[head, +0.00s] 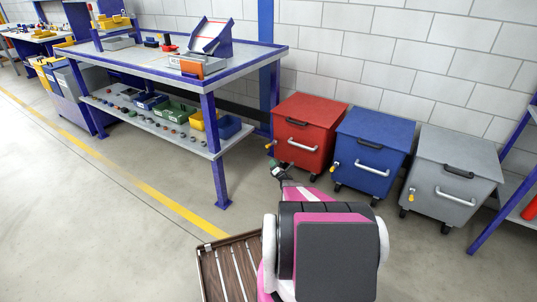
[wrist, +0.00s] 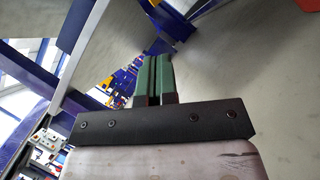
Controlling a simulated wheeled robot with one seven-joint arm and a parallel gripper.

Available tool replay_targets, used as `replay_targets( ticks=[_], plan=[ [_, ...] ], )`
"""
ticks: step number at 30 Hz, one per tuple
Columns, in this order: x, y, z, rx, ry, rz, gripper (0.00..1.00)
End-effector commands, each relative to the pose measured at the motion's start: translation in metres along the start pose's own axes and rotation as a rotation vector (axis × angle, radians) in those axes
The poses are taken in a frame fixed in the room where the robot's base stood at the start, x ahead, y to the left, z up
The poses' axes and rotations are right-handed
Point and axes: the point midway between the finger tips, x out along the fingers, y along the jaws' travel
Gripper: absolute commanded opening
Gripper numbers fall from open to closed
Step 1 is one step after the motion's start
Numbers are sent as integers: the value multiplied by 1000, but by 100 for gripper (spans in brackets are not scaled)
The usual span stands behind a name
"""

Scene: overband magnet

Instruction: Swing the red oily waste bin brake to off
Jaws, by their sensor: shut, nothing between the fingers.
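The red bin (head: 305,140) stands against the wall, left of the blue and grey bins. Its small yellow brake lever (head: 270,145) sticks out at the lower left of its front. Which way the lever is set is too small to tell. My gripper (head: 276,167) is in front of the red bin, just below the lever in the picture and apart from it. In the wrist view the green fingers (wrist: 154,78) lie together, shut and empty. The lever is not clearly visible there; a red patch (wrist: 309,4) at the top right corner cannot be identified.
A blue bin (head: 373,150) and a grey bin (head: 450,175), each with a yellow lever, stand to the right. A workbench (head: 218,180) with blue legs stands left of the red bin. The floor (head: 130,230) in front is clear.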

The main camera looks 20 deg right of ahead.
Motion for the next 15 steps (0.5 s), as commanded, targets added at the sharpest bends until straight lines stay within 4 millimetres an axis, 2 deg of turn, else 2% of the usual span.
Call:
replay_targets(
  ticks=[1, 6, 11, 15],
  plan=[
    [-7, -22, -5, -57, -9, 56, 0],
    [-31, -41, -13, -195, -36, 197, 0],
    [-37, -43, -16, -239, -49, 243, 0],
    [-23, -38, -15, -241, -50, 247, 0]
  ],
)
